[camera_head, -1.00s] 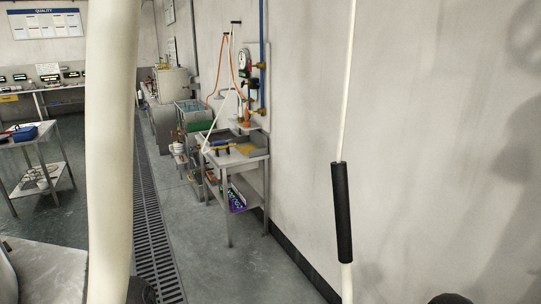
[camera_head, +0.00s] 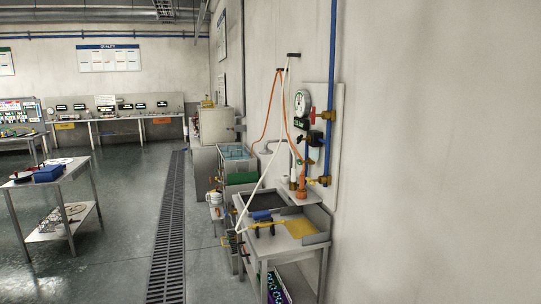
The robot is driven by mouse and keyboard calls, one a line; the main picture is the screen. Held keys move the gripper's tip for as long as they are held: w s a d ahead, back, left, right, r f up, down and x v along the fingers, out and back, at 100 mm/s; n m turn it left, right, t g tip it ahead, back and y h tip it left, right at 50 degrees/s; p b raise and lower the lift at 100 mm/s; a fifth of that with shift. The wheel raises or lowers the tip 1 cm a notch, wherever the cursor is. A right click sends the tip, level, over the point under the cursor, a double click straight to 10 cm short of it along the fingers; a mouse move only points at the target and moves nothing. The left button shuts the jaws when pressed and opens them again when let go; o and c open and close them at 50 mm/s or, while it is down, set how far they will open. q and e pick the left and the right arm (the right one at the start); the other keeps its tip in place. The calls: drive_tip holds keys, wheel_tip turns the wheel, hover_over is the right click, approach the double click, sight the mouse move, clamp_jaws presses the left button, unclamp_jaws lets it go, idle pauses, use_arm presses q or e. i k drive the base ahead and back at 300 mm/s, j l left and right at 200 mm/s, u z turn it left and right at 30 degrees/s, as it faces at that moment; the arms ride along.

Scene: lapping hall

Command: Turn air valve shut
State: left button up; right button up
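A blue air pipe (camera_head: 330,85) runs down the right wall above a small metal bench. Along it sit brass fittings with a red handle (camera_head: 312,117), a dark blue and black unit (camera_head: 310,138), and a lower brass fitting (camera_head: 323,181) with a yellow part. A round gauge (camera_head: 302,102) faces left beside them. I cannot tell for sure which fitting is the air valve, nor whether it is open. Neither of my grippers shows in the head view.
The metal bench (camera_head: 318,240) below the pipe holds a yellow item and a blue-and-black tool (camera_head: 264,220). White and orange hoses hang above it. A table (camera_head: 22,184) stands at left. The floor around the drain grate (camera_head: 173,225) is clear.

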sight(313, 115)
drive_tip(key=i+j+z, duration=0.2)
drive_tip(key=i, duration=0.3)
drive_tip(key=i+j+z, duration=0.2)
drive_tip(key=i, duration=0.3)
drive_tip(key=l, duration=0.1)
